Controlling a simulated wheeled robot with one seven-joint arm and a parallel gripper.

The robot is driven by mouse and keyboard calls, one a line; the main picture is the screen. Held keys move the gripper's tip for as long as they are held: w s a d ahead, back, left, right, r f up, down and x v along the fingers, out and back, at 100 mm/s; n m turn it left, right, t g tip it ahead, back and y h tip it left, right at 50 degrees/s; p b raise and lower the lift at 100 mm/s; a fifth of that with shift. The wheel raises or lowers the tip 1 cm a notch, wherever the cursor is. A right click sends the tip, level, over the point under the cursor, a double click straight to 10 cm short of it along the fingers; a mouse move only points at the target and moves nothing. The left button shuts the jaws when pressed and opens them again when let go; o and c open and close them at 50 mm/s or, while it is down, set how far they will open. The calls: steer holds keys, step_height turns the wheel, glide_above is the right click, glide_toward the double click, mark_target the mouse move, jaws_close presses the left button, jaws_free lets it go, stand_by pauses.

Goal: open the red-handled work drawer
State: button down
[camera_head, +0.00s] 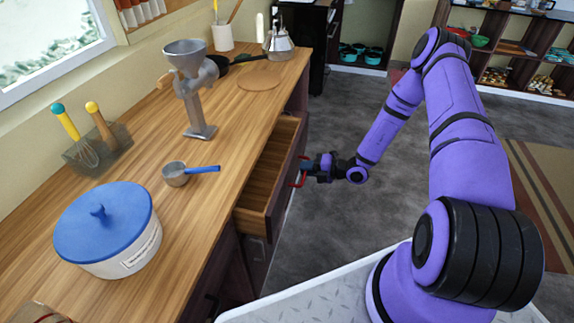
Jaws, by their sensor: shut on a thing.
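The work drawer (262,190) is under the wooden counter and stands pulled out, with its inside showing as bare wood. The part of its inside that I can see looks empty. Its red handle (294,184) is on the dark front face. My gripper (305,170) is at the drawer front, shut on the red handle. My purple arm reaches to it from the right. The fingertips are small in this view and partly hidden against the handle.
On the counter (255,110) stand a blue-lidded pot (107,228), a blue-handled measuring cup (176,175), a grey grinder (190,85), a utensil holder (98,148) and a kettle (278,42). Open grey floor (325,225) lies in front of the drawer. Shelves (515,50) stand at the back right.

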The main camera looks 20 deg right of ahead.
steer(key=f+v, duration=0.3)
steer(key=v, duration=1.1)
steer(key=shift+s+d, duration=0.4)
steer(key=shift+d, duration=0.15)
steer(key=c, duration=1.2)
jaws_free()
steer(key=v, duration=1.1)
steer(key=shift+w, duration=0.1)
